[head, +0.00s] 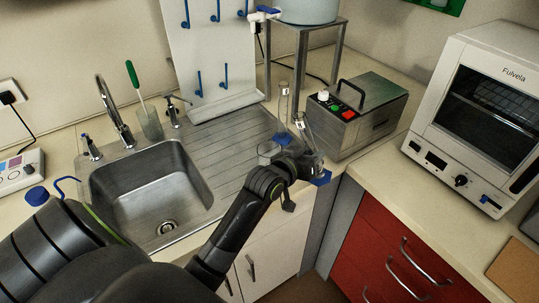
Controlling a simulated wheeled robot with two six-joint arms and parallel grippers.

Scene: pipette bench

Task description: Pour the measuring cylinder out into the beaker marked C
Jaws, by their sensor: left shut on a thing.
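My left gripper (306,163) is over the counter's front edge, right of the sink, shut on a clear measuring cylinder (303,126). The cylinder leans, its top toward the upper left and its blue foot (321,178) at the lower right. The gripper hides part of it. A second clear cylinder (283,104) with a blue foot stands upright just behind. A small clear glass vessel (268,150), perhaps a beaker, stands left of the gripper. I cannot read a letter C on any glass. My right gripper is not in view.
A grey steel bath (362,115) with a black handle stands right of the cylinders. A white oven (482,110) is farther right. The sink (150,190) and its ribbed drainboard (222,150) lie left. A metal stand (306,40) is behind.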

